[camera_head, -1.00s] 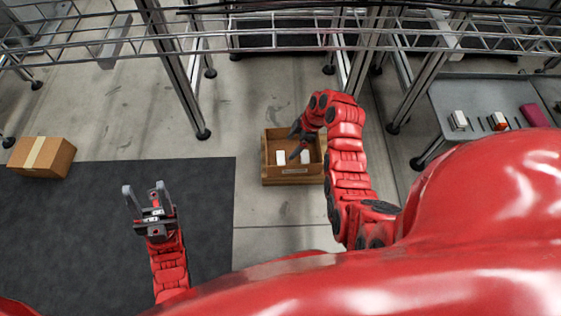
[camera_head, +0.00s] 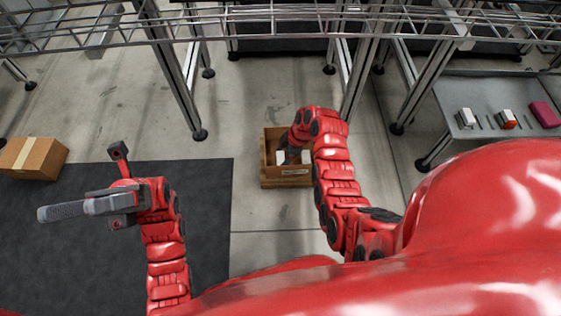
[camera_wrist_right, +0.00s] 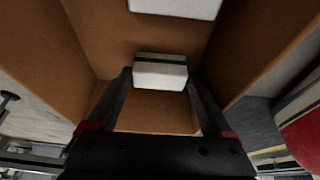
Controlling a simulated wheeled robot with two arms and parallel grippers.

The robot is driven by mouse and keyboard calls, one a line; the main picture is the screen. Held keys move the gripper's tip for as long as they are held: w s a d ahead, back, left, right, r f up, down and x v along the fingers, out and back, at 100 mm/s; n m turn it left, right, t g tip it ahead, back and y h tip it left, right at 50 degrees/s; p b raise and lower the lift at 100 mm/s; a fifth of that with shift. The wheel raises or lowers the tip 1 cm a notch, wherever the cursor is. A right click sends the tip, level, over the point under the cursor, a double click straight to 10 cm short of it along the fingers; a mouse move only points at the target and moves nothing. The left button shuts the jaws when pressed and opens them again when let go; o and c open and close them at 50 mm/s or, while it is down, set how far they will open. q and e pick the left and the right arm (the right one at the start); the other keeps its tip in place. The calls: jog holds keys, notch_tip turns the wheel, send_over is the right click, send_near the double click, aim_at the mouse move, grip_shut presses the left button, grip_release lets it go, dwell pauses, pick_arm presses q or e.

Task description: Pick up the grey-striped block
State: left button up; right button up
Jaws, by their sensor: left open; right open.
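A small white block with a grey band (camera_wrist_right: 160,72) lies in a brown box (camera_wrist_right: 80,45) in the right wrist view. My right gripper (camera_wrist_right: 158,88) is open, with one finger on each side of this block; I cannot tell whether they touch it. In the head view my right gripper (camera_head: 288,152) reaches down into the box (camera_head: 285,182) and hides part of its contents. My left gripper (camera_head: 48,213) is empty, seen side-on above the dark mat, fingers pointing left.
Another white block (camera_wrist_right: 178,6) lies in the box, close to the first. The box walls stand close around my right gripper. A grey table (camera_head: 450,95) at right holds several small items. A cardboard carton (camera_head: 33,157) sits at far left.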

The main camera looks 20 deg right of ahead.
jog(key=shift+a+f, duration=0.15)
jog(key=shift+f, duration=0.2)
jog(key=c, duration=1)
jog(key=shift+c, duration=0.2)
